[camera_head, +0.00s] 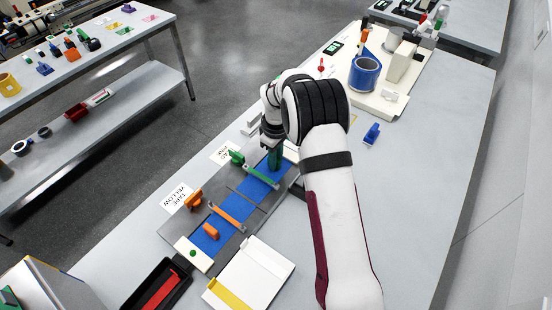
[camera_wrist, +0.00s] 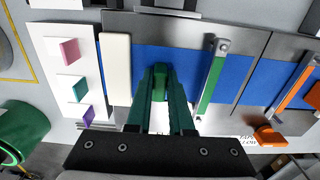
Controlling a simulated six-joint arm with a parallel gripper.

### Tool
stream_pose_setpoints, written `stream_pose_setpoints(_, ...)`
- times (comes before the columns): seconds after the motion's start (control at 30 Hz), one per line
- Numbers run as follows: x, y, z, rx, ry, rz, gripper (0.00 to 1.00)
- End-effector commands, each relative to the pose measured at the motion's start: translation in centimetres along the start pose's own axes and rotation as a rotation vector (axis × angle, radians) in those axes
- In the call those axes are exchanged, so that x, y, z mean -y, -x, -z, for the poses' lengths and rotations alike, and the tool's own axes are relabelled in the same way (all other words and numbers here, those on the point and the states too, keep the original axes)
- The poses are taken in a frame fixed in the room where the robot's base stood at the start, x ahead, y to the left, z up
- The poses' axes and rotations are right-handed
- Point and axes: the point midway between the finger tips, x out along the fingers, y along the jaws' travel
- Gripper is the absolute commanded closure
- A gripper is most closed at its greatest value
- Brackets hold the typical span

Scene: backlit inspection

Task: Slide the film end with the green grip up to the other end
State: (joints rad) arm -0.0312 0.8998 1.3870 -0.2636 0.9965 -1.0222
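Two blue film pieces lie on a grey metal bed. The film with the green grip (camera_wrist: 158,82) shows in the wrist view (camera_wrist: 192,64). The film with the orange grip (camera_head: 210,231) lies at the near end in the head view. My gripper (camera_wrist: 159,72), with dark green fingers, is down at the green grip. Its fingers flank the grip closely and appear shut on it; they hide part of it. A green clamp bar (camera_head: 261,177) and an orange clamp bar (camera_head: 227,217) cross the film, with a dark seam between them.
A white block with a green button (camera_head: 193,254) is at the bed's near end. A white pad (camera_wrist: 116,68) lies beside the gripper in the wrist view. A black tray (camera_head: 157,287) and a white board (camera_head: 249,274) lie nearby. The table right of my arm is mostly clear.

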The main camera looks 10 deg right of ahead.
Motion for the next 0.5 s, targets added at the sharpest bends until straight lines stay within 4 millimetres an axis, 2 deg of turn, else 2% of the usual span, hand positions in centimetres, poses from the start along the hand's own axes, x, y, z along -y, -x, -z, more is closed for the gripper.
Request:
stream_pose_setpoints(0.27, 0.1, 0.0, 0.0, 0.0, 0.0, 0.0, 1.0)
stream_pose_setpoints(0.4, 1.2, 0.0, 0.0, 0.003, 0.0, 0.0, 1.0)
stream_pose_setpoints(0.5, 1.3, 0.0, -0.1, 0.004, -0.001, 0.002, 1.0)
